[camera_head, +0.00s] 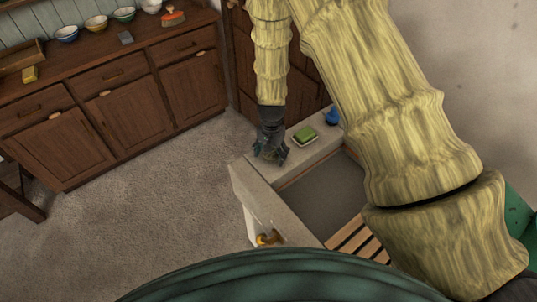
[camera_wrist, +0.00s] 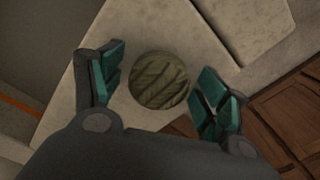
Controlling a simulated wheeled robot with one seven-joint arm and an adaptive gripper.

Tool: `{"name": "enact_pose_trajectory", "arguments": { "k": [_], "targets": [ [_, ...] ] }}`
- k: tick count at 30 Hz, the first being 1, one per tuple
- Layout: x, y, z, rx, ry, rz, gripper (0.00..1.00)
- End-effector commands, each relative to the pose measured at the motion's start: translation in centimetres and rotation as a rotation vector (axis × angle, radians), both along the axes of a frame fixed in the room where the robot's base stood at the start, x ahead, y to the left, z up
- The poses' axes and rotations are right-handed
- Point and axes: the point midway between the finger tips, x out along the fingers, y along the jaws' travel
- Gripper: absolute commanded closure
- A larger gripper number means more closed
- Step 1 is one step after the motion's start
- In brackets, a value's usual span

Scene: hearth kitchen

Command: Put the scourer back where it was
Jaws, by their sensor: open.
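A round, dark green-brown disc with a ribbed surface, which looks like the scourer (camera_wrist: 158,80), lies on the pale stone ledge (camera_wrist: 125,30) in the wrist view. My gripper (camera_wrist: 160,82) is open, with one teal-padded finger on each side of the disc. A gap shows between the disc and each finger; I cannot tell the height above the ledge. In the head view my gripper (camera_head: 270,157) points down over the far left corner of the stone sink (camera_head: 252,183). The disc is hidden there behind the gripper.
A green block (camera_head: 305,133) on a pale dish and a blue object (camera_head: 332,116) stand on the ledge right of my gripper. A wooden slatted rack (camera_head: 358,240) lies in the sink. A wooden dresser (camera_head: 110,85) with bowls, a brush (camera_head: 173,18) and a yellow block (camera_head: 30,74) stands left.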

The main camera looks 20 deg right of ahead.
Motion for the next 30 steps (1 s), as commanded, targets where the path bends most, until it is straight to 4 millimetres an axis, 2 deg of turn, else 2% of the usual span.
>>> {"name": "enact_pose_trajectory", "arguments": {
  "k": [8, 30],
  "targets": [
    [0.1, 0.0, 1.9, -0.001, -0.004, 0.001, 0.26],
    [0.0, 0.0, 10.4, -0.001, -0.002, 0.001, 0.26]
  ]
}}
